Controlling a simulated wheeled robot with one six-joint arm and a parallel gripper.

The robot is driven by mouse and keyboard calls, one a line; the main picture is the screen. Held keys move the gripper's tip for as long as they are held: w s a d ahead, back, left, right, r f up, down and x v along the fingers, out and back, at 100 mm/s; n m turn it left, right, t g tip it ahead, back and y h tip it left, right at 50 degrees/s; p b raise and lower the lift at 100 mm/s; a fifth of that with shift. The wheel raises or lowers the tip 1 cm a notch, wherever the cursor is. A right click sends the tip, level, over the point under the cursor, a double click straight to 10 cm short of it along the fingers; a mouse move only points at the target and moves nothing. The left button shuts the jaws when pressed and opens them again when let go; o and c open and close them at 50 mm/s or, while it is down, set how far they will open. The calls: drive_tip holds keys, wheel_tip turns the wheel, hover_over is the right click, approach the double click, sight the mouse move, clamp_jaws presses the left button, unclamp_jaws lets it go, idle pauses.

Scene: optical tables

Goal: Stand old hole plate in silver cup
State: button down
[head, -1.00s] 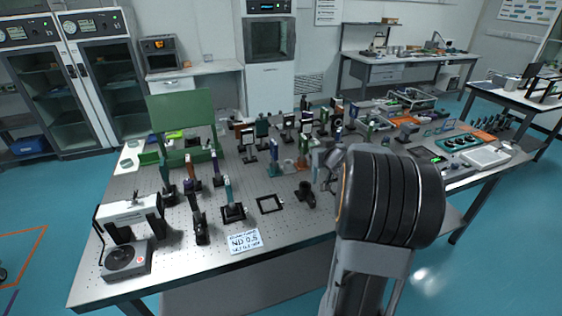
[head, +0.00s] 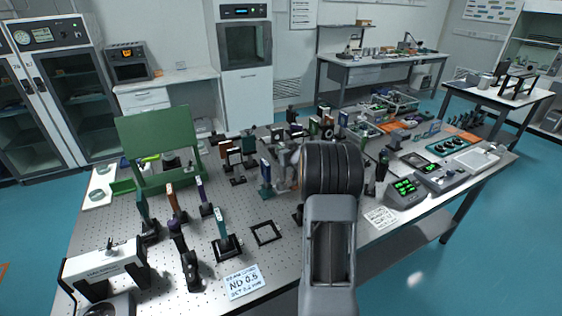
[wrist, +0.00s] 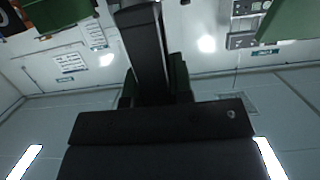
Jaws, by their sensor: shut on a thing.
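In the wrist view my gripper (wrist: 155,88) is shut on a long, dark, flat-sided piece (wrist: 146,45). Whether this piece is the old hole plate I cannot tell; no hole shows in it. In the head view my own arm hides my gripper and what it holds. I cannot make out the silver cup for certain. A small grey cylinder (head: 486,82) stands on the white side table at the right, too small to identify.
The perforated optical table (head: 120,215) is crowded with upright mounts. A black square frame (head: 265,232) and an ND 0.5 card (head: 243,282) lie near its front. A green panel (head: 158,138) stands at the left. Instruments with green displays (head: 405,187) sit at the right.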

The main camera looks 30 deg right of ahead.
drive_tip(key=w+f, duration=0.1)
drive_tip(key=f, duration=0.1)
drive_tip(key=w+d+f, duration=0.1)
drive_tip(key=w, duration=0.1)
drive_tip(key=shift+f, duration=0.35)
drive_tip(key=shift+w+f, duration=0.1)
drive_tip(key=shift+f, duration=0.3)
drive_tip(key=shift+f+p, duration=0.3)
drive_tip(key=shift+f, duration=0.95)
drive_tip(key=shift+f, duration=0.2)
drive_tip(key=c, duration=1)
unclamp_jaws()
